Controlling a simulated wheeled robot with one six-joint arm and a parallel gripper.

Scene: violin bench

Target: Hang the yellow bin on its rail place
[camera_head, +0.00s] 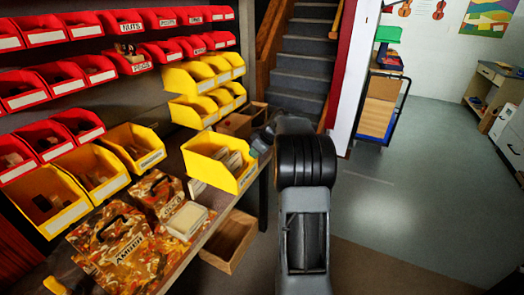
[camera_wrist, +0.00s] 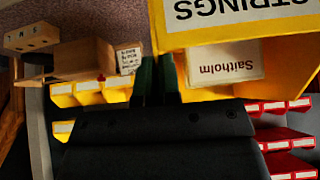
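The yellow bin (camera_head: 225,180) is at the right end of the bench, with pale packets inside. In the wrist view the yellow bin (camera_wrist: 285,60) fills the upper right; its label reads STRINGS and a packet in it reads Saitholm, both upside down. My gripper (camera_wrist: 157,80) has its two dark fingers close together at the bin's edge, one on each side of its wall, apparently shut on it. In the head view my gripper (camera_head: 259,145) meets the bin's right side. Whether the bin's underside touches the bench is hidden.
Red bins (camera_head: 75,130) and several yellow bins (camera_head: 135,147) hang in rows on the wall panel. Bare panel (camera_head: 163,125) shows right of the lower yellow row. Patterned boxes (camera_head: 115,245) and a pale block (camera_head: 187,219) stand on the bench. A wooden crate (camera_head: 230,240) is below.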

